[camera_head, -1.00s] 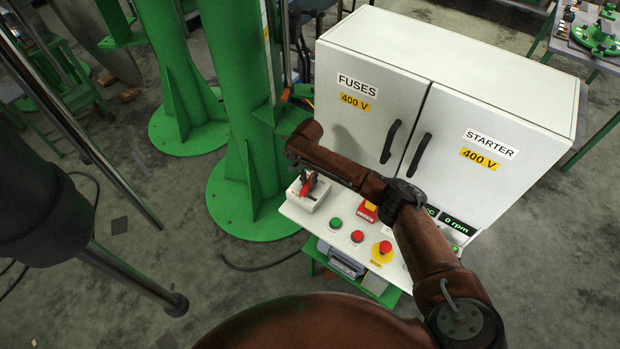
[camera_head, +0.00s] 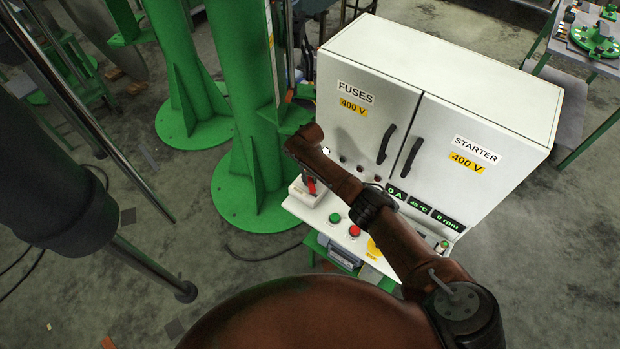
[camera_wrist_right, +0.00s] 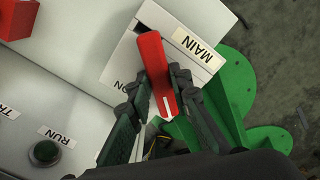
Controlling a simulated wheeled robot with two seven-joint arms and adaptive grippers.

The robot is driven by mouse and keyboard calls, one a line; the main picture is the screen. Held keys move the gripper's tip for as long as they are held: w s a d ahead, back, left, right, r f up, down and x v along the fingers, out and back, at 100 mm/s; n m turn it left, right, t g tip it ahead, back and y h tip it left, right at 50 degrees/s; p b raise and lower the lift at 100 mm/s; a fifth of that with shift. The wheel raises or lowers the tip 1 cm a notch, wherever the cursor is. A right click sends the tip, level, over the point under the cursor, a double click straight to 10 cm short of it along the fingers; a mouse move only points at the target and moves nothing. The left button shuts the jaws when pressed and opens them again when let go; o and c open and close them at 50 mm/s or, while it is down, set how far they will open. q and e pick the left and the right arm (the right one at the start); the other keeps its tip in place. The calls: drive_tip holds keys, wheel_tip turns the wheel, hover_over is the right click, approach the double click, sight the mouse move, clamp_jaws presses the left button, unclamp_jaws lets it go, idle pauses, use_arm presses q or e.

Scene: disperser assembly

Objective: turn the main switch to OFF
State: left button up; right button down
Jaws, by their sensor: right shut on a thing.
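The main switch (camera_wrist_right: 130,62) is a light box with a MAIN label and a red handle (camera_wrist_right: 155,65) with a white arrow at its lower end in the right wrist view. The letters ON show in part beside the handle; I see no OFF mark. My right gripper (camera_wrist_right: 164,84) is shut on the red handle, one dark finger on each side. In the head view the red handle (camera_head: 312,187) shows at the left end of the control panel, under my right arm, which partly hides the gripper. My left gripper is not in view.
The white cabinet (camera_head: 430,100) with FUSES and STARTER doors stands behind the panel. Green (camera_head: 334,218) and red (camera_head: 354,231) buttons lie to the right of the switch. A green column (camera_head: 240,90) stands close to the left. My right arm covers part of the panel.

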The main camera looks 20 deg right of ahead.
sight(309, 180)
drive_tip(key=n, duration=0.4)
drive_tip(key=shift+a+n, duration=0.1)
drive_tip(key=shift+n, duration=1.7)
drive_tip(key=c, duration=1.8)
unclamp_jaws()
drive_tip(key=shift+o, duration=0.2)
drive_tip(key=shift+r, duration=0.1)
wheel_tip(309, 180, up, 12)
